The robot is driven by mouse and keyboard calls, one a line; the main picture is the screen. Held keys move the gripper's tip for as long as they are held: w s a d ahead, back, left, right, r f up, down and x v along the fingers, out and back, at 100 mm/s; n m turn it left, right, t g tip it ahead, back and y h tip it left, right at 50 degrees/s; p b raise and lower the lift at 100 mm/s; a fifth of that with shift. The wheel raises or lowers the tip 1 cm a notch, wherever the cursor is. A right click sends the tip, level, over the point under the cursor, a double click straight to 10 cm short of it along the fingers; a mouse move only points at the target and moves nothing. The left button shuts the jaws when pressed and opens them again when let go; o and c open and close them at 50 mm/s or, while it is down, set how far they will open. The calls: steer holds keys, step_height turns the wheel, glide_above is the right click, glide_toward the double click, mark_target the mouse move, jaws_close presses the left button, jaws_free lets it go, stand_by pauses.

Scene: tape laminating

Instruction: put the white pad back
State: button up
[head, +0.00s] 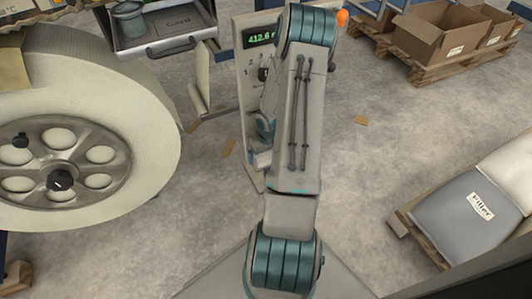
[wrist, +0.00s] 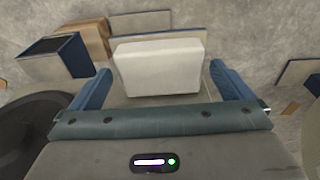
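The white pad (wrist: 160,67) is a pale, thick rectangular block in the wrist view. It lies between the two blue fingertips of my gripper (wrist: 161,68), lined up with them, one finger at each side edge. The fingers stand wide apart with the pad filling nearly all the space between their tips, and I take them as closed on it. Any thin gap at the sides is hard to judge. In the head view my arm reaches toward the panel with the green display (head: 250,75), and its links mostly hide my gripper and the pad there.
A large cream roll (head: 85,75) on a spoked hub stands at the left, below a grey tray (head: 160,40). Cardboard boxes (head: 432,30) sit on a pallet at the upper right. Grey and white sacks (head: 465,215) lie at the right. The floor between is mostly open.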

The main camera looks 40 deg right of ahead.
steer(key=shift+r, duration=0.1)
step_height(320, 180, up, 11)
steer(key=s+p, duration=0.1)
steer(key=p, duration=0.4)
steer(key=s+a+r+n+h, duration=0.2)
steer(key=a+r, duration=1)
steer(key=r, duration=0.4)
steer(key=s+a+r+y, duration=0.1)
steer(key=s+a+r, duration=0.4)
steer(key=a, duration=0.2)
steer(key=s+a+r+n+y, duration=0.1)
steer(key=s+a+r, duration=0.4)
steer(key=a, duration=0.2)
steer(key=shift+s+a, duration=0.15)
steer(key=shift+a, duration=0.2)
